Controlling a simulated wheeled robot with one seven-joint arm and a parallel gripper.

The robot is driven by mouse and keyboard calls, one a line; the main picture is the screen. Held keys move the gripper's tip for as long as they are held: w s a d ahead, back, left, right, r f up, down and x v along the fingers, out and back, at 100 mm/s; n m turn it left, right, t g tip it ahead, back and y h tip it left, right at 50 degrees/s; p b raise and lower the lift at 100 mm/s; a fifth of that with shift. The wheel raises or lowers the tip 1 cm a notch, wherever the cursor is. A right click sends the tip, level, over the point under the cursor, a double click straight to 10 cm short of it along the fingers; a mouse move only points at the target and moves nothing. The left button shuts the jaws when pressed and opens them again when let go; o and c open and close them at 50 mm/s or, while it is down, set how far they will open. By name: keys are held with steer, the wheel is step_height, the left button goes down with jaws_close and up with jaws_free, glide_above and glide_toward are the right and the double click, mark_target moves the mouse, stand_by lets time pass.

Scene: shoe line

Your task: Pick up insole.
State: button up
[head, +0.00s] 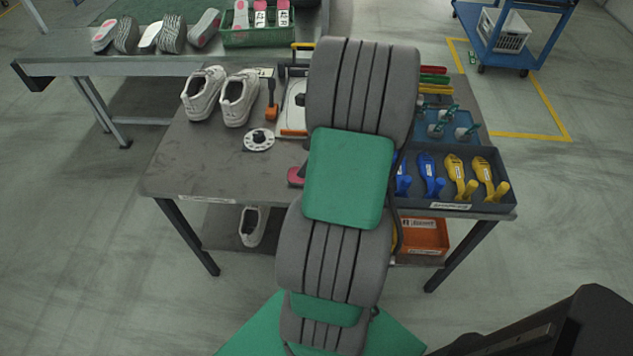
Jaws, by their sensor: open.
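A small pinkish-red piece (296,177) shows on the grey work table just left of my arm. It may be the end of an insole; the rest is hidden behind the arm. Pink-and-white insole-like pieces (261,15) stand in a green crate (258,38) on the far-left bench. My grey and green arm reaches over the middle of the work table and covers its own end. My gripper is not visible, so its place relative to the pinkish-red piece cannot be seen.
Two white shoes (238,98), a round dial-like disc (259,140) and a white-plated fixture (293,105) are on the work table (205,160). A dark tray (450,207) with blue and yellow tools is at right. Several soles (173,34) lie on the bench. The table's front left is clear.

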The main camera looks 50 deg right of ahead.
steer(key=x, duration=0.7)
steer(key=shift+s+a, duration=0.15)
steer(key=shift+s, duration=0.05)
steer(key=c, duration=1.4)
steer(key=shift+c, duration=0.2)
